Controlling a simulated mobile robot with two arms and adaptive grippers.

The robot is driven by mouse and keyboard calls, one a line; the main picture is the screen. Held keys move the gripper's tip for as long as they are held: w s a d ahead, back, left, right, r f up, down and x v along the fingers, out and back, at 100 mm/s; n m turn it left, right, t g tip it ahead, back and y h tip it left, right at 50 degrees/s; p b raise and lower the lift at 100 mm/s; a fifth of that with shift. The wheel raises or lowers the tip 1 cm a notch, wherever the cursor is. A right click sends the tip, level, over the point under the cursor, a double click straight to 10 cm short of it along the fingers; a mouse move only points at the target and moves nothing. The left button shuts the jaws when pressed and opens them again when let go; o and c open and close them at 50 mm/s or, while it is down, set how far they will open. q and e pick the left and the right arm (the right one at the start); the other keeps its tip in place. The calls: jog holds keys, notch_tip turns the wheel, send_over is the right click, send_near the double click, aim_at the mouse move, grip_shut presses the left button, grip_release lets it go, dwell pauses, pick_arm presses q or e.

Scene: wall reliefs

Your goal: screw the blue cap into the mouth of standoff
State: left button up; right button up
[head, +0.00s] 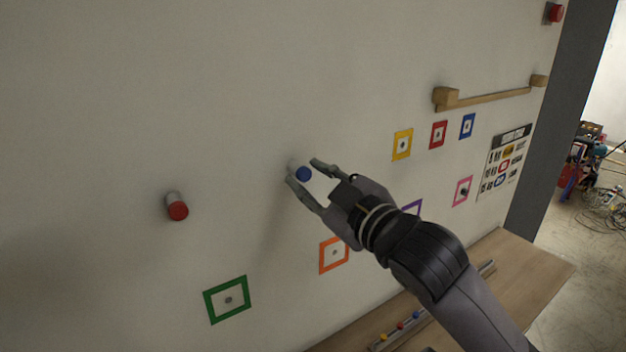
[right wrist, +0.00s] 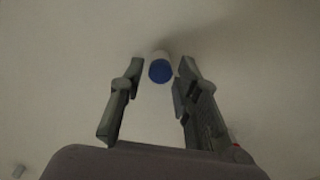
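The blue cap (head: 304,174) sits at the outer end of a pale standoff (head: 293,167) that sticks out from the wall. In the right wrist view the blue cap (right wrist: 160,71) shows as a round blue face in front of the whitish standoff (right wrist: 159,55). My right gripper (head: 307,171) is open, with one finger on each side of the cap. In the right wrist view the right gripper (right wrist: 154,88) shows gaps between its fingers and the cap. How deep the cap sits in the mouth cannot be told. My left gripper is not in view.
A standoff with a red cap (head: 177,210) juts from the wall at left. Coloured square frames, such as the green one (head: 228,299) and orange one (head: 334,255), are on the wall. A wooden rail (head: 492,97) projects at upper right. A wooden table (head: 530,262) stands below.

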jog(key=n, duration=1.4)
jog(key=shift+n, duration=0.4)
jog(key=shift+c, duration=0.5)
grip_shut()
jog(key=shift+a+m, duration=0.1)
jog(key=shift+m, duration=0.5)
jog(key=shift+o, duration=2.1)
grip_release()
